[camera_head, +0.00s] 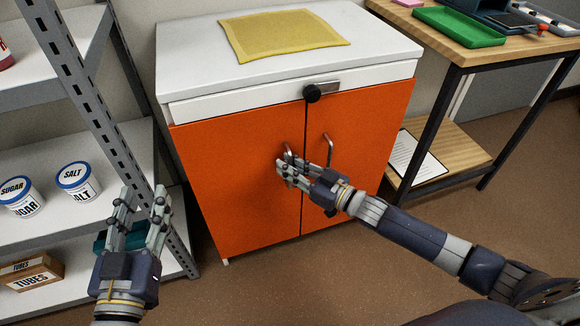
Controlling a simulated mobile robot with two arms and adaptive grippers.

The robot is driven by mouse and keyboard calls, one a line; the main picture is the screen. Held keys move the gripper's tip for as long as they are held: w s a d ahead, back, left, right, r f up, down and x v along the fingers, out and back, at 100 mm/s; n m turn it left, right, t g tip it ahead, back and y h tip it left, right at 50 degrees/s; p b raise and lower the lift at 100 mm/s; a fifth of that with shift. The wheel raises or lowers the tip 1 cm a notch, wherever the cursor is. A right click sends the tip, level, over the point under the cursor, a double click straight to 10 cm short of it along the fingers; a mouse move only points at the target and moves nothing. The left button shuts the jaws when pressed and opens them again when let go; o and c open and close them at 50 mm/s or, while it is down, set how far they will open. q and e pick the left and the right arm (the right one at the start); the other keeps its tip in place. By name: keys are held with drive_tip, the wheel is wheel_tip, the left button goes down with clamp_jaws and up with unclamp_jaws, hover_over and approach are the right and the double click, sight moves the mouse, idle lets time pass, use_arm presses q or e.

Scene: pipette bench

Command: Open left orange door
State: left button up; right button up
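The left orange door (235,190) of the white cabinet looks closed, its edge in line with the right orange door (360,135). Its metal handle (288,152) is near the middle seam, partly hidden by my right gripper. My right gripper (283,170) reaches in from the right, with its fingers at the lower part of this handle. I cannot tell whether they are closed around it. My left gripper (144,200) is open and empty, well left of the cabinet and in front of the shelf.
A yellow mat (282,35) lies on the cabinet top (190,60). A metal shelf (85,95) with jars stands left; a wooden bench (455,42) stands right. Floor before the left door is clear.

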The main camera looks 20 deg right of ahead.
clamp_jaws()
